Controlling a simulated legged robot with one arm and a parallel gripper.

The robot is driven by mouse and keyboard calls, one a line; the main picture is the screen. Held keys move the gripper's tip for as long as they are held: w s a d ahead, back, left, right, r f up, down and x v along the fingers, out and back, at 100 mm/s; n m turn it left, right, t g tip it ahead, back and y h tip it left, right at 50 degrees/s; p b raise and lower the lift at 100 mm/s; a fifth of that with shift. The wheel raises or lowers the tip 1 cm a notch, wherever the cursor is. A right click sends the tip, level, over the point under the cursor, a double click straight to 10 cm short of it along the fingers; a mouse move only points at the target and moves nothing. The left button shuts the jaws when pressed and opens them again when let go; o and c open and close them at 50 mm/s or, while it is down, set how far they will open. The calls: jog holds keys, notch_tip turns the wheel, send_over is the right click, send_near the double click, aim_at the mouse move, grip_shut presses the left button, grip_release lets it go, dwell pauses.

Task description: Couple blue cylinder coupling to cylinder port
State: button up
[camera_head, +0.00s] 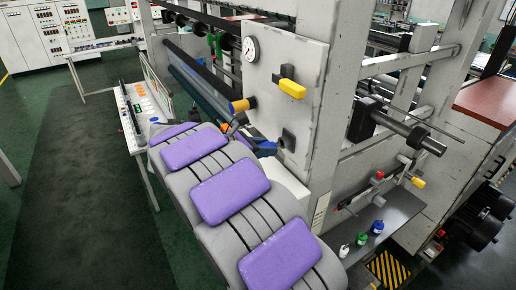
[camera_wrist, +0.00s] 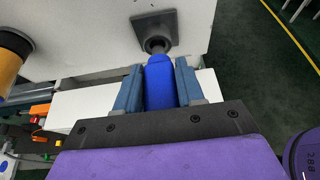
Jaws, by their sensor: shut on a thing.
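The blue cylinder coupling (camera_wrist: 160,88) is held between the two blue-grey fingers of my gripper (camera_wrist: 158,72) in the wrist view. Its far end points at the cylinder port (camera_wrist: 153,24), a dark square plate with a round socket on the pale machine wall. A grey tip at the coupling's far end meets or overlaps the socket opening; I cannot tell whether it is inside. In the head view, my gripper (camera_head: 262,148) is at the machine side, with the port (camera_head: 288,140) just right of it. The coupling there is mostly hidden by the fingers.
A yellow-ended roller (camera_head: 242,105) sticks out above my gripper, and also shows in the wrist view (camera_wrist: 10,62). A yellow-handled valve (camera_head: 291,88) and gauge (camera_head: 251,49) are higher on the wall. Small bottles (camera_head: 362,239) stand on a low shelf. Green floor is open at left.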

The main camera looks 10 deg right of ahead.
jog(key=shift+d, duration=0.7)
jog(key=shift+s+a, duration=0.25)
jog(key=shift+a, duration=0.45)
jog(key=shift+w+a, duration=0.1)
jog(key=shift+a, duration=0.25)
jog(key=shift+d, duration=0.25)
jog(key=shift+w, duration=0.1)
jog(key=shift+a, duration=0.2)
jog(key=shift+d, duration=0.25)
